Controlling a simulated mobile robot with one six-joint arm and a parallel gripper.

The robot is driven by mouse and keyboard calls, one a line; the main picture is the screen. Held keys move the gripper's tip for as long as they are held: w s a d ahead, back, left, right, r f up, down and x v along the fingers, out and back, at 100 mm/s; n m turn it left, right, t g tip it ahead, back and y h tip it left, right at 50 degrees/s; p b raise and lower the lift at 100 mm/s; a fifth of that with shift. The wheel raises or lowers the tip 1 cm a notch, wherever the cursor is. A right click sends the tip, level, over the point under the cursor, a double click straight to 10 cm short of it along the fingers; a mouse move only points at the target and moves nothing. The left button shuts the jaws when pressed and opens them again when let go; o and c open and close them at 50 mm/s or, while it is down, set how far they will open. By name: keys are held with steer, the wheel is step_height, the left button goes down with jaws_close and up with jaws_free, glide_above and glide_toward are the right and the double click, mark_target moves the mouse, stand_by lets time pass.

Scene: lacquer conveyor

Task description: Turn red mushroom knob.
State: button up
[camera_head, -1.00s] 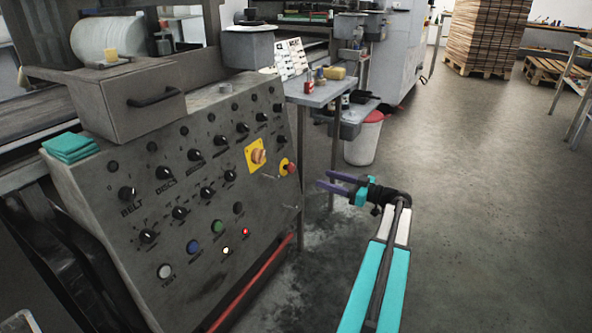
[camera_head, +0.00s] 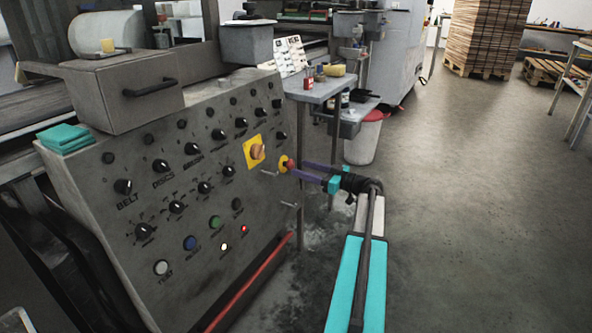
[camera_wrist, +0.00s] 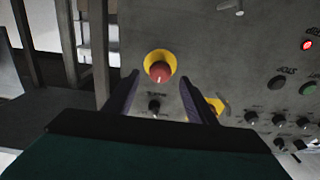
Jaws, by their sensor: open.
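The red mushroom knob (camera_head: 291,164) sits on a yellow round base at the right edge of the sloped grey control panel (camera_head: 130,228). In the wrist view the red knob (camera_wrist: 160,72) shows in the gap between my fingertips, a little nearer the left one. My gripper (camera_head: 298,169) is open, its purple fingers pointing left at the knob. In the wrist view both fingers of my gripper (camera_wrist: 159,78) flank the knob. I cannot tell whether either finger touches it.
An orange rotary switch on a yellow plate (camera_head: 255,151) is just left of the red knob. Two small metal levers stick out of the panel close by, one below (camera_head: 289,205). A small side table (camera_head: 318,92) stands behind.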

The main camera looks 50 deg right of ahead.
mark_target(293, 165)
steer(key=shift+b+x, duration=0.4)
steer(key=shift+x, duration=1.7)
steer(key=shift+c, duration=0.5)
